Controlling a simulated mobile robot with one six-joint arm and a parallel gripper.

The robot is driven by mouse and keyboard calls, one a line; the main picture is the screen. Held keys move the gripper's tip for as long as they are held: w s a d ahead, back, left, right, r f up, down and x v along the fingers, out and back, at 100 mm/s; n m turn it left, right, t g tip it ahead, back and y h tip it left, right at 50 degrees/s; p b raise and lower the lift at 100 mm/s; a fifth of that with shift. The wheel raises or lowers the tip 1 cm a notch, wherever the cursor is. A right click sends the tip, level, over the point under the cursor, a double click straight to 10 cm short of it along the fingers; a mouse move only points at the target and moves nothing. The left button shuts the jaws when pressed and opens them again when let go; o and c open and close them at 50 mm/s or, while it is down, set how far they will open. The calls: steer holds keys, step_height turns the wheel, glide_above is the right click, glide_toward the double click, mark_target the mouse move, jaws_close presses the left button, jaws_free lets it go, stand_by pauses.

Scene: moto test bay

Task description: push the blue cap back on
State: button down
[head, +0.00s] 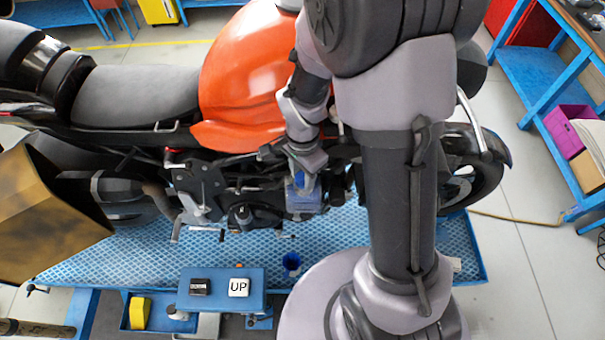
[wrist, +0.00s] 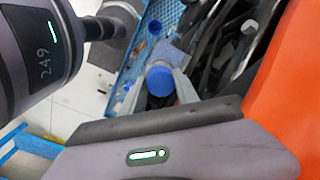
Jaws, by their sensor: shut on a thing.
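The round blue cap (wrist: 159,80) shows in the wrist view between the two grey fingers of my gripper (wrist: 162,92), which is shut on it. In the head view my gripper (head: 303,172) points down at the side of the motorcycle, below its orange tank. A translucent blue container (head: 301,196) is right under my gripper. It also shows in the wrist view (wrist: 173,52), just beyond the cap. The cap hides the container's opening, and I cannot tell whether cap and container touch. In the head view the cap is hidden by my gripper.
The motorcycle (head: 240,80) stands on a blue lift platform (head: 140,262). A control box with an UP button (head: 238,287) is in front. Engine parts crowd around my gripper.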

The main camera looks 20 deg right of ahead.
steer(key=shift+f, duration=0.1)
stand_by(0.4)
steer(key=c, duration=0.8)
jaws_free()
steer(key=shift+c, duration=0.2)
steer(key=o, duration=0.5)
